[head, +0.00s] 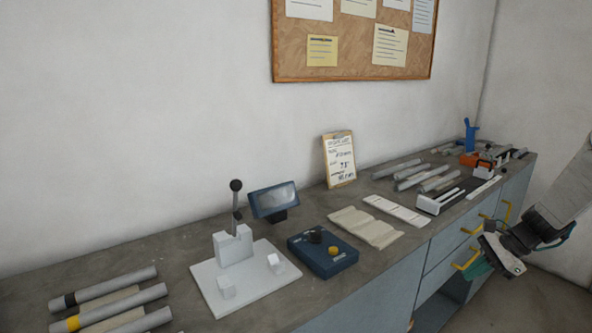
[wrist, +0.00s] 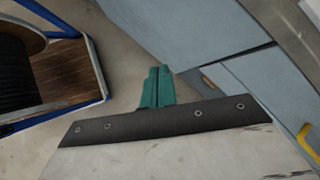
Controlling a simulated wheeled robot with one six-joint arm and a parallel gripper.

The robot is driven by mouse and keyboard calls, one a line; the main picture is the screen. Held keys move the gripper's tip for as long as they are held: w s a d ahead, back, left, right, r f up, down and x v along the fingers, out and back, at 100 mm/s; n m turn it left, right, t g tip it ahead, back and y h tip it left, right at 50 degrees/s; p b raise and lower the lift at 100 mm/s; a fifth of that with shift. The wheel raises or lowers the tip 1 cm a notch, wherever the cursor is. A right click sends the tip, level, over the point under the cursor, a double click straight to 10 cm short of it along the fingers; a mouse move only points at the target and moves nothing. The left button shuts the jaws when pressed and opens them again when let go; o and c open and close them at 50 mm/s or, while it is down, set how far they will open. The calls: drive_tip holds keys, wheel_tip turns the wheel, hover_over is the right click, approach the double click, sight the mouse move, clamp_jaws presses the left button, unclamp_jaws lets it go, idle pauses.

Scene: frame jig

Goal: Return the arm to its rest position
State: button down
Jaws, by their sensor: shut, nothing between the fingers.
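My gripper (head: 480,268) is at the right of the head view, in front of the cabinet's drawers and below the worktop. In the wrist view its green fingers (wrist: 157,87) are together with nothing between them. They point toward the floor area beside the cabinet. My arm comes in from the right edge of the head view.
The workbench (head: 180,245) runs along the wall, holding a white jig (head: 240,285), a blue control box (head: 322,256) and several grey bars. Yellow drawer handles (head: 466,259) stick out near my gripper. A blue-framed cart (wrist: 101,60) stands left in the wrist view. Floor (wrist: 150,30) lies between.

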drive_tip(key=s+a+r+n+h, duration=0.2)
drive_tip(key=s+a+r+n, duration=0.4)
drive_tip(key=s, duration=0.4)
drive_tip(key=s+a+r+n+h, duration=0.2)
drive_tip(key=s+a+r+n, duration=0.3)
drive_tip(key=s+a, duration=0.3)
drive_tip(key=s+a+r+n+g+h, duration=0.1)
drive_tip(key=s+a+r+n, duration=0.5)
drive_tip(key=s, duration=0.6)
drive_tip(key=shift+a+r+n+h, duration=0.35)
drive_tip(key=shift+a+n+h, duration=0.05)
drive_tip(key=shift+n+h, duration=0.3)
